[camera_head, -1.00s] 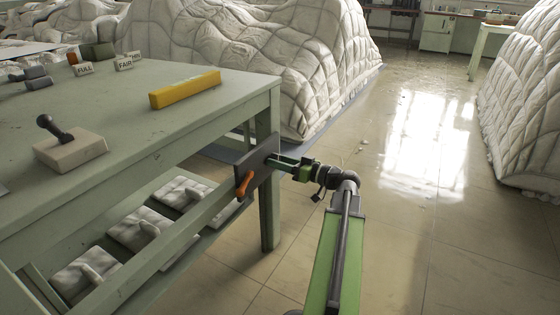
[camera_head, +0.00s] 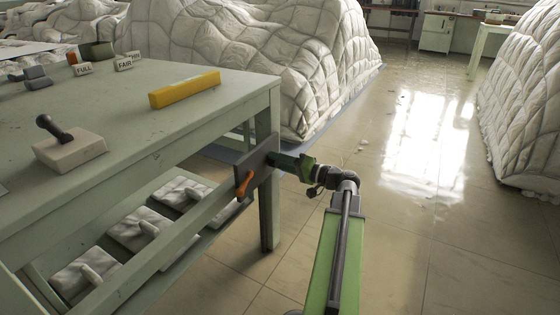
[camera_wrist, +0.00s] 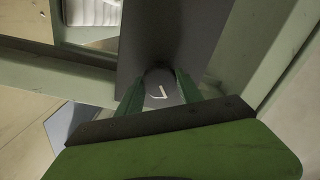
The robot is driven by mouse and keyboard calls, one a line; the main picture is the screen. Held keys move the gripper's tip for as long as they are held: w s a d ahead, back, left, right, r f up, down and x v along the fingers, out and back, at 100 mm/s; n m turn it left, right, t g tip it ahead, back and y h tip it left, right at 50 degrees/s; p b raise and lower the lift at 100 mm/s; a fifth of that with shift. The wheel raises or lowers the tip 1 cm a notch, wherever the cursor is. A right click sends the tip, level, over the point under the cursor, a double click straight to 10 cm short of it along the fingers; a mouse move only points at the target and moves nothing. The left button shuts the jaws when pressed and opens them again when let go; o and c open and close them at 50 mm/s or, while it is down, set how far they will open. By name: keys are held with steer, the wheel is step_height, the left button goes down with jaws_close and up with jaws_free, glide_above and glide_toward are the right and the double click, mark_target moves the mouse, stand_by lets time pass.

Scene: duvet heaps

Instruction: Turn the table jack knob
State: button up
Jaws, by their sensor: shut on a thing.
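The knob (camera_wrist: 157,86) is dark and round with a pale bent mark on its face. It sits on a dark grey plate (camera_head: 245,163) fixed at the corner of the green table (camera_head: 190,120). In the wrist view the two green fingers of my gripper (camera_wrist: 158,92) are on either side of the knob, shut on it. In the head view my gripper (camera_head: 279,161) reaches the plate from the right and hides the knob. An orange lever (camera_head: 244,183) is on the same plate, left of my gripper.
A yellow bar (camera_head: 185,90), a block with a dark handle (camera_head: 69,152) and small labelled blocks (camera_head: 84,69) lie on the tabletop. White padded pieces (camera_head: 140,228) rest on the lower shelf. Quilted duvet heaps (camera_head: 250,55) stand behind.

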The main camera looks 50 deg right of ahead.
steer(key=shift+s+m, duration=0.1)
steer(key=shift+m, duration=2.1)
steer(key=o, duration=1.4)
steer(key=v, duration=1.7)
steer(key=shift+s, duration=0.2)
